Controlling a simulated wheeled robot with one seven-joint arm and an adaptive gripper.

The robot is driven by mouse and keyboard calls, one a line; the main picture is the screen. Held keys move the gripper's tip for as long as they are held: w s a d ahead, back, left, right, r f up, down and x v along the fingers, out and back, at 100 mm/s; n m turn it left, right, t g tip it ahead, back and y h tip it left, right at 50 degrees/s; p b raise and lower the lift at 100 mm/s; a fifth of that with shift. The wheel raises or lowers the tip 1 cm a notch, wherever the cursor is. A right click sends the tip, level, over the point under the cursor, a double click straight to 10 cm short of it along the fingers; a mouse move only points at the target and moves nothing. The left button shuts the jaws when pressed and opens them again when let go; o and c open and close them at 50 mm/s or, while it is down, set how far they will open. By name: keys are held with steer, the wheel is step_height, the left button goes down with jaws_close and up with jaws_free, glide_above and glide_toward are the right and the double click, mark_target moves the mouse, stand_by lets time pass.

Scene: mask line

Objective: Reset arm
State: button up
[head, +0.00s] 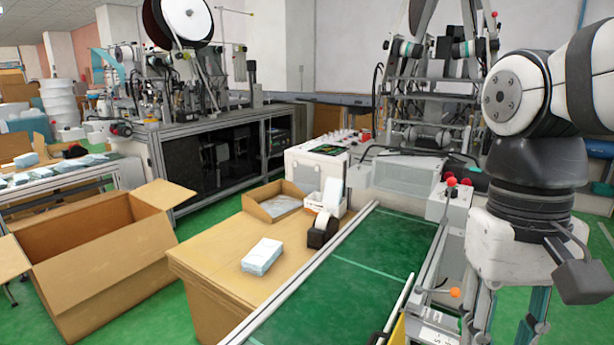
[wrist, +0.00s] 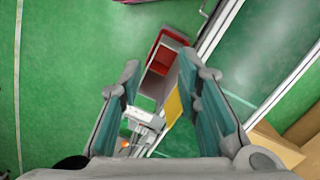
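My arm comes in from the right side of the head view and bends down to my gripper (head: 508,328). Its lower fingers are partly cut off by the bottom edge. In the wrist view, my gripper (wrist: 164,80) has its two teal-padded fingers wide apart. I see nothing held between them. Below and beyond the fingers are a grey machine part with a red-lined bin (wrist: 168,58) and the green floor. In the head view, my gripper hangs just right of the conveyor's side rail.
A green conveyor (head: 350,262) runs beside a cardboard-coloured table (head: 215,262) with a pale mask stack (head: 262,256), an open carton (head: 278,204) and a black dispenser (head: 322,232). A large open box (head: 100,255) stands left. Machines fill the back.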

steer(key=s+f+n+t, duration=0.1)
steer(key=s+f+t, duration=0.3)
steer(key=s, duration=0.5)
step_height(320, 180, up, 18)
steer(key=t+p, duration=0.1)
steer(key=p, duration=1.6)
steer(key=shift+w+n+t, duration=0.15)
steer(key=shift+n+t, duration=0.15)
steer(key=shift+t, duration=0.1)
steer(key=shift+a, duration=0.2)
